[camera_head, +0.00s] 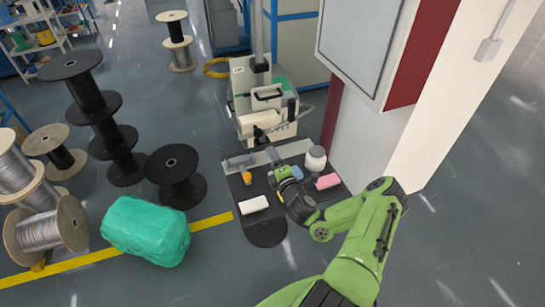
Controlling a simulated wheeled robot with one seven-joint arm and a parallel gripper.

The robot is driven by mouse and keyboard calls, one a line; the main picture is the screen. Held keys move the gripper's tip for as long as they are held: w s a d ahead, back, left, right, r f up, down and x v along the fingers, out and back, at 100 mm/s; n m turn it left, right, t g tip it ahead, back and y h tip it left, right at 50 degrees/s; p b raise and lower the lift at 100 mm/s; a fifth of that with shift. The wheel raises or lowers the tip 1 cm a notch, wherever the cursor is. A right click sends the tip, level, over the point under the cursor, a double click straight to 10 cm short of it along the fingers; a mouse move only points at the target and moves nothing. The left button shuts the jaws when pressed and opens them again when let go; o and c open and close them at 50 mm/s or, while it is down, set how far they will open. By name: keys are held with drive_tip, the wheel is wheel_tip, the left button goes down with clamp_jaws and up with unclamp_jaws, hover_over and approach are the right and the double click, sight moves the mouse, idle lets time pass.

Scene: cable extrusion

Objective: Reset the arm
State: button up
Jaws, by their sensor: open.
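My green arm comes in from the bottom right and bends left over a dark worktop (266,231). The elbow of the arm is near the white pillar (425,110).
On the worktop are a white box (253,204), a small orange item (247,178), a pink box (327,181) and a white jar (316,158). A white machine (262,100) stands behind. A green wrapped bundle (146,230) and cable spools (176,175) are at left.

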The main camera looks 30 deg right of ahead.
drive_tip(key=w+a+r+n+y+b, duration=0.25)
drive_tip(key=a+r+n+y, duration=0.25)
drive_tip(key=a+n+y, duration=0.85)
drive_tip(key=s+a+r+n+g+b, duration=0.1)
drive_tip(key=s+a+n+g, duration=0.3)
drive_tip(key=n, duration=0.6)
drive_tip(key=s+a+r+n+g, duration=0.1)
drive_tip(key=a+n+g, duration=0.3)
drive_tip(key=a+n, duration=0.4)
drive_tip(key=s+d+r+n+g+h+b, duration=0.1)
drive_tip(key=s+r+n+h, duration=0.2)
drive_tip(key=s+n, duration=0.4)
drive_tip(key=s+d+r+n+g+h+b, duration=0.1)
drive_tip(key=s+d+r+n+h+b, duration=0.1)
drive_tip(key=s+n, duration=0.6)
drive_tip(key=s+d+r+n+g+h+b, duration=0.1)
drive_tip(key=s+r+n+h, duration=0.3)
drive_tip(key=s+n, duration=0.4)
drive_tip(key=s, duration=0.3)
drive_tip(key=shift+s+d+h+b, duration=0.2)
drive_tip(key=shift+s+h+b, duration=0.1)
drive_tip(key=shift+s+h, duration=0.1)
